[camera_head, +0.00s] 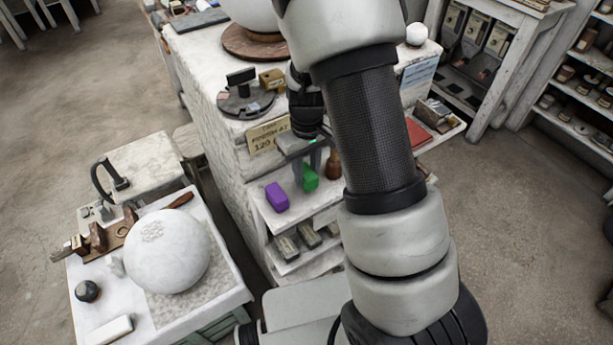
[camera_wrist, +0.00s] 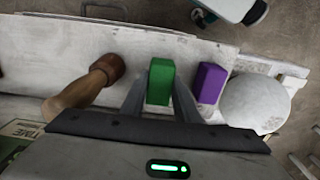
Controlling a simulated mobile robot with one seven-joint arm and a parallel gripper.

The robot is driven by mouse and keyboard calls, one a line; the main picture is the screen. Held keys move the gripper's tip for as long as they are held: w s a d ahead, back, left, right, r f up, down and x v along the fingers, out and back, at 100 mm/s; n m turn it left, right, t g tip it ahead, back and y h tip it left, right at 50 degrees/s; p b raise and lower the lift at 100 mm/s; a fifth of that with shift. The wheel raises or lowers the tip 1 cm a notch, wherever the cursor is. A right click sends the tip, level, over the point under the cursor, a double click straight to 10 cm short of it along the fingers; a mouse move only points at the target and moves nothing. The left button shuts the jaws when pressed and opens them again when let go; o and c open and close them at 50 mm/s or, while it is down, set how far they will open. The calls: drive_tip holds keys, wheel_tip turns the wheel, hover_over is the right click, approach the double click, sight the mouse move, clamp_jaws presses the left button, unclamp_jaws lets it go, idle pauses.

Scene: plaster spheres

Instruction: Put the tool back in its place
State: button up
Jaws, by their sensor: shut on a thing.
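A green block (camera_wrist: 160,82) sits between the two fingers of my gripper (camera_wrist: 160,98) in the wrist view, and the gripper is shut on it. In the head view the green block (camera_head: 310,181) is at the front shelf of the white bench, partly hidden by a finger of my gripper (camera_head: 307,172). I cannot tell whether its underside touches the shelf. A purple block (camera_head: 277,197) stands just left of it; it is on the right in the wrist view (camera_wrist: 210,83). A wooden-handled tool (camera_wrist: 88,83) is on the other side, apart from the green block.
A large white sphere (camera_head: 167,251) rests on a low table (camera_head: 228,285) at the left. A sign (camera_head: 268,136) is on the bench edge, below a round scale-like device (camera_head: 246,101). A lower shelf holds grey blocks (camera_head: 287,248). Open floor lies left and right.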

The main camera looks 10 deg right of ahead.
drive_tip(key=shift+f, duration=1.1)
drive_tip(key=shift+f, duration=0.1)
drive_tip(key=o, duration=1.1)
